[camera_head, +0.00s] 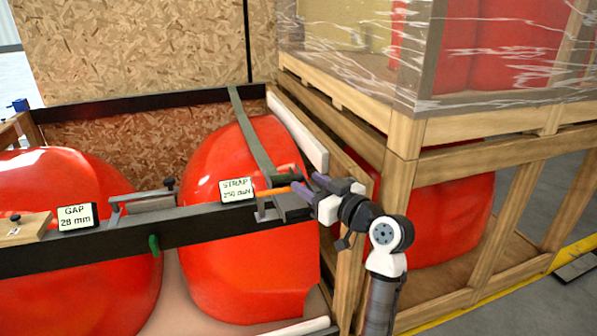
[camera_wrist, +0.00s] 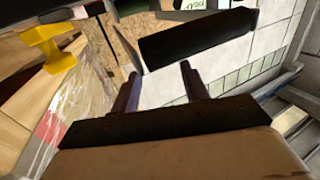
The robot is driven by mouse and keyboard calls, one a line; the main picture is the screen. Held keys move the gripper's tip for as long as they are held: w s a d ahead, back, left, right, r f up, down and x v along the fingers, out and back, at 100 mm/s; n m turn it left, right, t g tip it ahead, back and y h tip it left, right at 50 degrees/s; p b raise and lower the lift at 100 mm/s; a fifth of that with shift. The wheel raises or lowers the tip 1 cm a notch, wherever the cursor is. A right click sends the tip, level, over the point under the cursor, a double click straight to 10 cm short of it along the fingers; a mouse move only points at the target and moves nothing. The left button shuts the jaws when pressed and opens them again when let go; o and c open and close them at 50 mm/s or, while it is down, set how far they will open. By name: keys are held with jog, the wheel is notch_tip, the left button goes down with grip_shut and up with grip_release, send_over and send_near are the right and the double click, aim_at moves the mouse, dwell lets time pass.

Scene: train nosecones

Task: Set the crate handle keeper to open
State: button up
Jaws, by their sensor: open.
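A black beam (camera_head: 200,226) crosses the front of the wooden crate that holds red nosecones. A grey strap (camera_head: 252,135) runs down to a dark ratchet-like fitting (camera_head: 288,208) at the beam's right end, with an orange bar (camera_head: 272,191) beside it. My gripper (camera_head: 306,186) is at this fitting, its purple fingers close to it; I cannot tell whether they touch. In the wrist view my gripper (camera_wrist: 160,84) has its fingers apart with nothing seen between them, and a black block (camera_wrist: 200,38) lies beyond the tips. I cannot tell which part is the handle keeper.
Signs reading "STRAP 250 daN" (camera_head: 237,188) and "GAP 28 mm" (camera_head: 76,217) stand on the beam. A grey bracket (camera_head: 142,200) and a green tab (camera_head: 153,244) are left of my gripper. A film-wrapped crate (camera_head: 403,122) stands close on the right. A yellow part (camera_wrist: 48,48) shows in the wrist view.

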aim_at(300, 178)
jog(key=p+x, duration=0.1)
jog(key=x, duration=0.4)
grip_shut()
